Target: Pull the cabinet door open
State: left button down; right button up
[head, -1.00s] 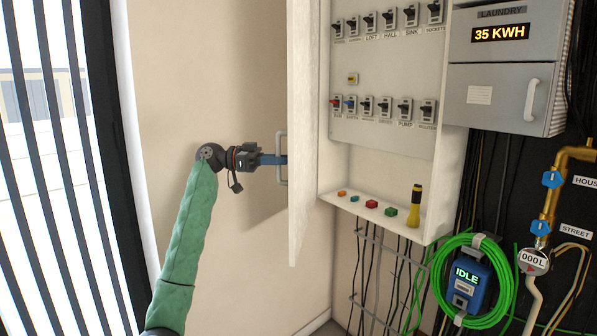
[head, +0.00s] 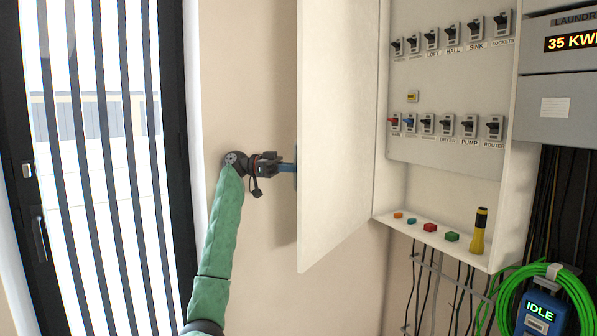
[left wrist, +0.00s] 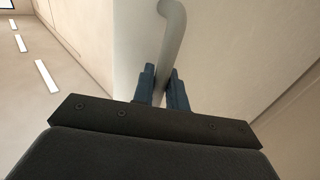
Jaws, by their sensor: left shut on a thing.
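The white cabinet door (head: 335,130) stands open, swung out to the left of the breaker cabinet (head: 396,185). The head view shows its inner face. The grey door handle (left wrist: 173,35) is on the outer face, hidden behind the door in the head view. My left gripper (left wrist: 162,90) is shut on the handle, with a blue finger on each side of it. In the head view its blue fingers (head: 288,167) pass partly behind the door's free edge. My right gripper is not in view.
Inside the cabinet are two rows of breaker switches (head: 430,125). Its bottom shelf holds several small coloured blocks (head: 430,227) and a yellow-black torch (head: 479,232). Beige wall (head: 240,80) lies left of the door, then a barred glass door (head: 100,150).

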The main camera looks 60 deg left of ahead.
pick_arm(q)
jog(key=c, duration=1.8)
grip_release()
jog(key=shift+w+d, duration=0.1)
jog(key=shift+w, duration=0.1)
